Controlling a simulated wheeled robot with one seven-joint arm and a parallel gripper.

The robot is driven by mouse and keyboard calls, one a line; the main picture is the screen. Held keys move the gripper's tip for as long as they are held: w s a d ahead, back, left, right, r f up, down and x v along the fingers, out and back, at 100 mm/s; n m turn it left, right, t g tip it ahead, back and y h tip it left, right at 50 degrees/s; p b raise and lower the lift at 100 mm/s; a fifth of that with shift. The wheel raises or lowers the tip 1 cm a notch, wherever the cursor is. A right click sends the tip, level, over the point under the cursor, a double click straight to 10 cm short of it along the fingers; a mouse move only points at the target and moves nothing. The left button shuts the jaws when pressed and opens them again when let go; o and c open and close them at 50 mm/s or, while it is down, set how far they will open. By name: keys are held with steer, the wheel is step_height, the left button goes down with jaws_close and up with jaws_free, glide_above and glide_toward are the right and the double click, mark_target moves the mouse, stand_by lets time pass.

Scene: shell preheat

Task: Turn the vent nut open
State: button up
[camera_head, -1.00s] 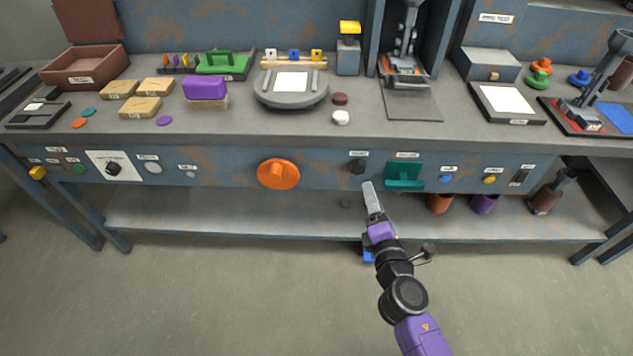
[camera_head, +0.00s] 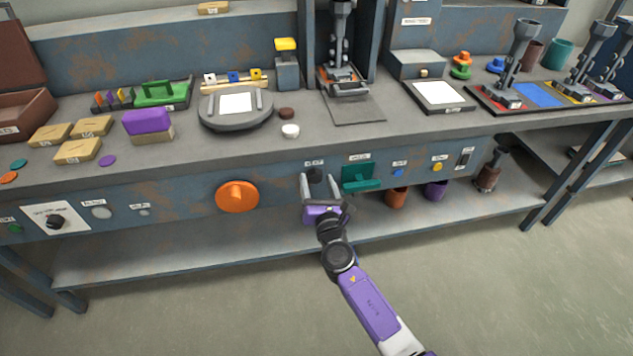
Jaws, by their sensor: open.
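The vent nut looks to be the small dark knob (camera_head: 315,174) on the bench's front panel, under a small white label too small to read for sure. It sits between the orange round knob and the green handle. My gripper (camera_head: 320,185) is open in front of the panel, its two grey fingers pointing up at the dark knob, one on its left and one on its right. Whether the fingers touch the knob I cannot tell.
The orange knob (camera_head: 237,197) is left of my gripper. The green handle (camera_head: 360,178) sticks out close on the right, with blue (camera_head: 398,173) and yellow (camera_head: 437,167) buttons beyond. The lower shelf (camera_head: 200,248) runs below. The floor in front is clear.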

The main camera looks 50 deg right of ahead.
steer(key=shift+w+d, duration=0.25)
jaws_close()
